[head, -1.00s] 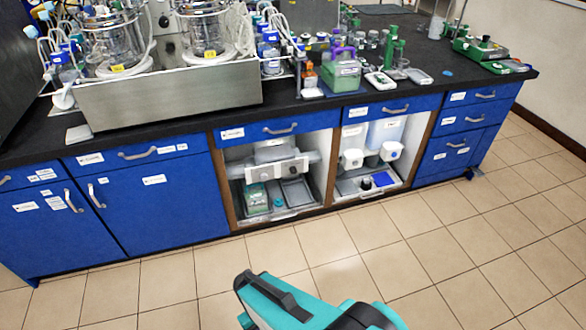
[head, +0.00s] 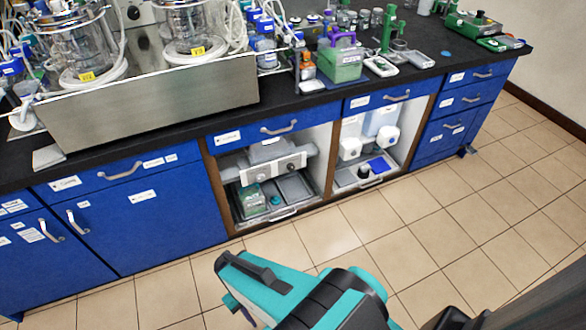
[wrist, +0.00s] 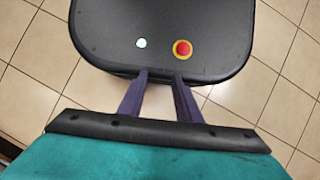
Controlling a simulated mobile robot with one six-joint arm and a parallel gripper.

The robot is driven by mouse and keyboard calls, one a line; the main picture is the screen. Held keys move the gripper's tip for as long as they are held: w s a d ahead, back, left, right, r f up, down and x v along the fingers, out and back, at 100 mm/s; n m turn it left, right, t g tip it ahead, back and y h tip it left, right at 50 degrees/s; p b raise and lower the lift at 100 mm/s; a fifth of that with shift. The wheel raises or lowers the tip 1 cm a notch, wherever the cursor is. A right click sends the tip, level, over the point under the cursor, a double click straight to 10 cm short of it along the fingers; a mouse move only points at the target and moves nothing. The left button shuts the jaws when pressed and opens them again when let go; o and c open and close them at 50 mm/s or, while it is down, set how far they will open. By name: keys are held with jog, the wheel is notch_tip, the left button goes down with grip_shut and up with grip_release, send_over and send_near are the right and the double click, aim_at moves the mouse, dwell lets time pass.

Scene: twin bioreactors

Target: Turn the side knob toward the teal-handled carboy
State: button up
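A white-fronted device (head: 277,172) with small round knobs sits in the left open bay under the counter. I cannot tell which knob, if any, is the side knob. Pale carboy-like containers (head: 380,122) stand in the right open bay, with white parts in front; I see no teal handle on them. My gripper (wrist: 161,75) is open and empty, its two purple fingers apart, above my own base in the wrist view. In the head view my teal arm is at the bottom, well in front of the cabinets, touching nothing.
Two glass bioreactor vessels (head: 82,45) stand behind a steel panel (head: 155,105) on the black counter. A green box (head: 340,62) and other labware stand to the right. Blue cabinets (head: 150,215) line the counter. The tiled floor (head: 440,205) before them is clear.

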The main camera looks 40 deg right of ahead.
jog(key=shift+w+a, duration=0.1)
jog(key=shift+a, duration=0.1)
